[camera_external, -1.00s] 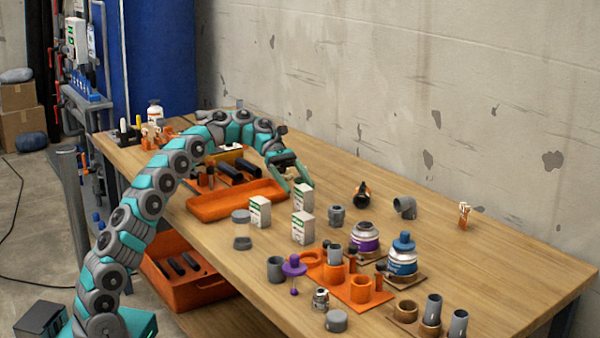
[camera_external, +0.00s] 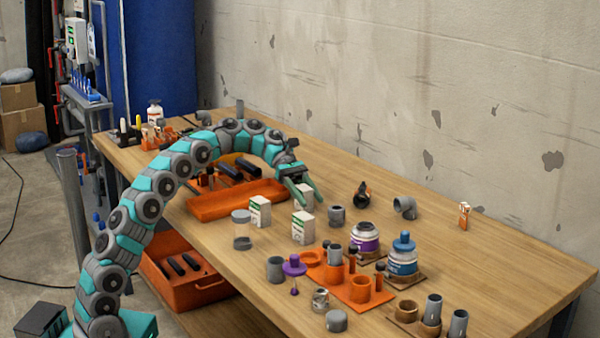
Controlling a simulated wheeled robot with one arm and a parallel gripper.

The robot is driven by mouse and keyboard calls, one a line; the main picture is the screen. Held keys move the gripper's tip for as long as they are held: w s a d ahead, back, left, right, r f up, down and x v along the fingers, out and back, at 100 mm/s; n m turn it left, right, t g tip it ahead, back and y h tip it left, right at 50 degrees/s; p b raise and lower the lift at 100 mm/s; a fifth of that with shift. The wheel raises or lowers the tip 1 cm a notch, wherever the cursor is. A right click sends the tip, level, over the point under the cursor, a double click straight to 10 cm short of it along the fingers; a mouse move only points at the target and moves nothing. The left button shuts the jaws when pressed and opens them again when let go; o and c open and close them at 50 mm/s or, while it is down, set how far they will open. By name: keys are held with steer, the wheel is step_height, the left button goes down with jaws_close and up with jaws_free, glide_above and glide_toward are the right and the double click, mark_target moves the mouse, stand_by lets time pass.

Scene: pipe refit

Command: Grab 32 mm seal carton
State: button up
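Three white cartons with green print stand on the bench in the external view: a left one (camera_external: 260,212), a front one (camera_external: 302,228) and a back one (camera_external: 306,193). Their size labels are too small to read, so I cannot tell which is the 32 mm one. My gripper (camera_external: 308,198) points down at the back carton, its teal fingers spread apart on either side of it. The fingers partly hide this carton. I see no clear grip on it, and it appears to stand on the bench.
A grey pipe fitting (camera_external: 337,216) stands to the right. An orange fixture board (camera_external: 365,291) and two bottles (camera_external: 364,241) are nearer the front right.

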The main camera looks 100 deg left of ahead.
jaws_close()
steer(key=shift+r, duration=0.1)
stand_by(0.3)
